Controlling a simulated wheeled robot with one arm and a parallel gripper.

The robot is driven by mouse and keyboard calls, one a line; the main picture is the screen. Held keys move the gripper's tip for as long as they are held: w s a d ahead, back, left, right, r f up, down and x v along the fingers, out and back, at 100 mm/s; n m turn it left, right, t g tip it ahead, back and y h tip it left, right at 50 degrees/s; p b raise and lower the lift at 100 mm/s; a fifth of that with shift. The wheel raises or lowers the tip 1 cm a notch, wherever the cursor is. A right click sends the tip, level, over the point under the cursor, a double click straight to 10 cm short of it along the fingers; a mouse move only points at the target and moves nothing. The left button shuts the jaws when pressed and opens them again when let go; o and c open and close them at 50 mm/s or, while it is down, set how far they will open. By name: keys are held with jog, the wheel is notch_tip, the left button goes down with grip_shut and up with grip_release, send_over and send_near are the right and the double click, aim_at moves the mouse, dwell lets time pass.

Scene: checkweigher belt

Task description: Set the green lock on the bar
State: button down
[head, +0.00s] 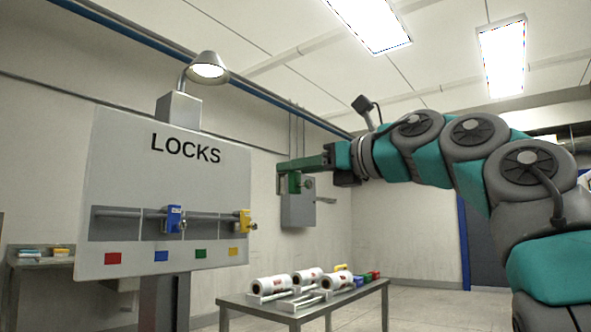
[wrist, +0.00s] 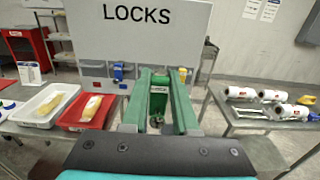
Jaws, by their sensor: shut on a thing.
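My gripper (head: 284,167) is raised to the right of the LOCKS board, its long green fingers pointing left. It is shut on the green lock (head: 293,183), which hangs below the fingertips, apart from the board. In the wrist view the green lock (wrist: 158,101) sits between the two fingers (wrist: 159,76). The grey bar (head: 140,214) runs across the lower part of the board. A blue lock (head: 173,218) and a yellow lock (head: 244,221) hang on it. A green square (head: 201,254) marks the section between these two locks; no lock shows there in the head view.
The white LOCKS board (head: 125,180) has a lamp (head: 208,68) above it. A table (head: 300,313) with white rolls (head: 271,284) and small coloured items stands below right. The wrist view shows a white tray (wrist: 22,112) and a red tray (wrist: 70,120) at left.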

jog(key=shift+s+d, duration=0.1)
jog(key=shift+d, duration=0.05)
dwell(0.7)
jog(key=b+v, duration=0.2)
jog(key=v, duration=0.9)
dwell(0.5)
dwell(0.5)
